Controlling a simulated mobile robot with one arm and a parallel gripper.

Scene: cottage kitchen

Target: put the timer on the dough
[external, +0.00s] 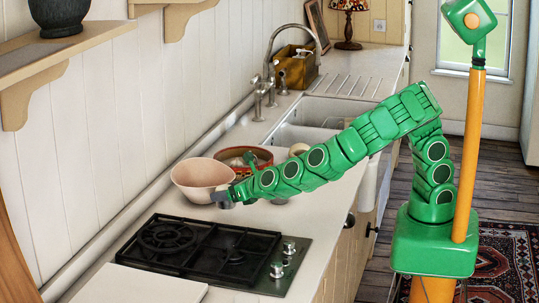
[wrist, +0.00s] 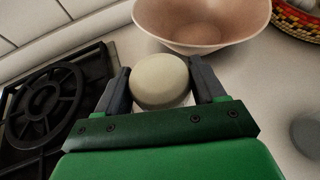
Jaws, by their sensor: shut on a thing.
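My gripper (wrist: 160,84) is shut on a rounded, cream-coloured thing, taken to be the timer (wrist: 160,80), with a finger on each side of it. In the external view my gripper (external: 222,196) is low over the counter, just in front of the pink bowl; the timer is not clear there. I cannot pick out the dough for sure. A red-rimmed woven basket (external: 262,154) behind the bowl holds something pale, and its patterned edge also shows in the wrist view (wrist: 300,24). The pink bowl (external: 197,177) looks empty in the wrist view (wrist: 200,22).
A black gas hob (external: 200,250) lies in front of my gripper, on the left in the wrist view (wrist: 50,105). A grey round thing (wrist: 306,132) is at the wrist view's right edge.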

